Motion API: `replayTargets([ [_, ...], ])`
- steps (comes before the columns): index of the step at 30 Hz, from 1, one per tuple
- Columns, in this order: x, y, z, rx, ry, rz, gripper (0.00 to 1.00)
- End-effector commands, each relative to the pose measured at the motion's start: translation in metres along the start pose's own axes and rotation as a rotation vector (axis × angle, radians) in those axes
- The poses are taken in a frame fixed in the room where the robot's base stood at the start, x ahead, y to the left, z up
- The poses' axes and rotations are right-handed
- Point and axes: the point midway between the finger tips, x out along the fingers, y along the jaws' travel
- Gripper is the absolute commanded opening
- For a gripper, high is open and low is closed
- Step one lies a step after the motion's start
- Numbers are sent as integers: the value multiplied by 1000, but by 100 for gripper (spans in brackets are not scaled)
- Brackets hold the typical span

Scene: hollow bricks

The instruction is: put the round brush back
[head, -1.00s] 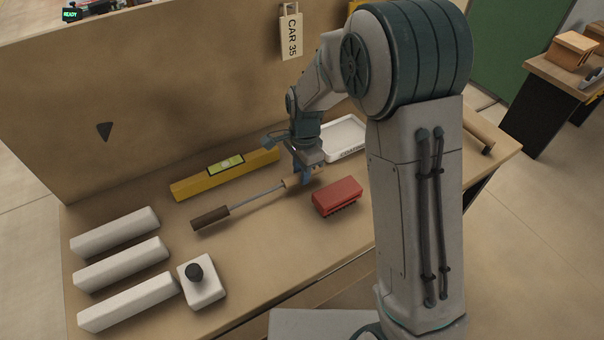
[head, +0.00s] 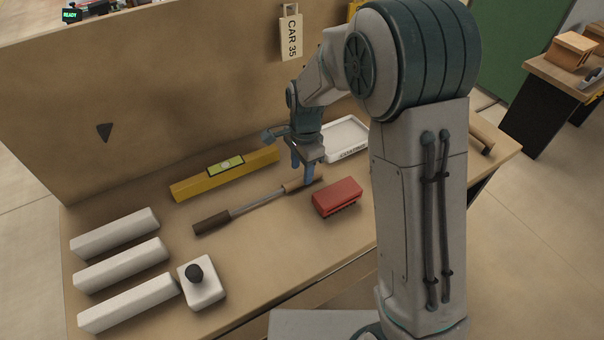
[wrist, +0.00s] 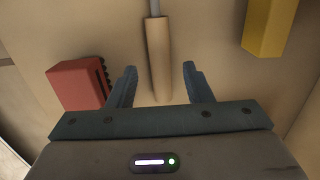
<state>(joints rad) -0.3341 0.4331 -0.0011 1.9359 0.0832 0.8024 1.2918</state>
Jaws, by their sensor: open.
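The round brush (head: 256,202) lies on the bench, slanting from its dark brown bristle end at left, along a thin grey rod, to a light wooden handle at right. In the wrist view its wooden handle (wrist: 158,58) lies between the lines of my two fingers, with clear space on both sides. My gripper (head: 302,174) is open and empty, pointing down just above the handle. In the wrist view both blue fingers of my gripper (wrist: 160,84) are spread apart. The bristle end is out of the wrist view.
A red brush-like block (head: 337,197) lies close in front of the handle. A yellow level (head: 207,181) and a white tray (head: 347,137) lie behind. Several white bars (head: 115,232) and a white block with a black knob (head: 203,292) are at left. An upright board (head: 180,90) closes the back.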

Motion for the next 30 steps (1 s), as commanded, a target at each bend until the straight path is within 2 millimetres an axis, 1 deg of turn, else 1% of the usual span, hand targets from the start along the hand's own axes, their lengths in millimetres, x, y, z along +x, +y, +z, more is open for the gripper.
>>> replayTargets([
  [1,-14,-2,0,0,2,-7,46],
  [3,-29,-1,0,0,1,-6,46],
  [6,-50,-1,0,1,1,-6,46],
  [10,-71,-1,-1,1,1,-5,46],
  [12,-79,-1,-1,1,1,-3,46],
  [15,-86,0,0,1,0,-1,46],
  [21,-90,3,-2,-9,2,-4,46],
  [23,-95,8,-4,-29,5,-11,46],
  [26,-106,26,-10,-95,15,-30,46],
  [29,-120,52,-18,-195,35,-56,46],
  [30,-125,63,-20,-239,43,-65,46],
])
